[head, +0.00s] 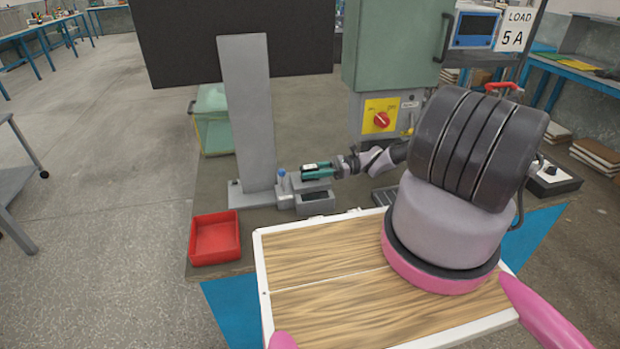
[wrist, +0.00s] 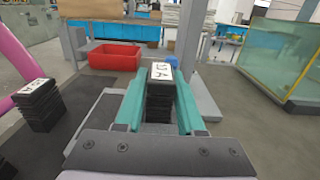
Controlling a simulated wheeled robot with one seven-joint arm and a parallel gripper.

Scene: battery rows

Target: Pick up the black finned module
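The black finned module (wrist: 160,97), with a white label on top, stands upright between the two teal fingers of my gripper (wrist: 160,110) in the wrist view. The fingers flank it closely on both sides; I cannot tell whether they touch it. In the head view my gripper (head: 318,170) is at the grey post's foot, just above a small grey block with a dark face (head: 317,198). The module (head: 309,166) shows there only as a dark strip with a white patch; its lower part is hidden. A second labelled black module (wrist: 39,107) stands at left in the wrist view.
An open red bin (head: 215,238) lies left of the post (head: 249,110). A small blue knob (head: 282,178) is close to the gripper's left. A glass-sided tank (wrist: 285,68) is at right in the wrist view.

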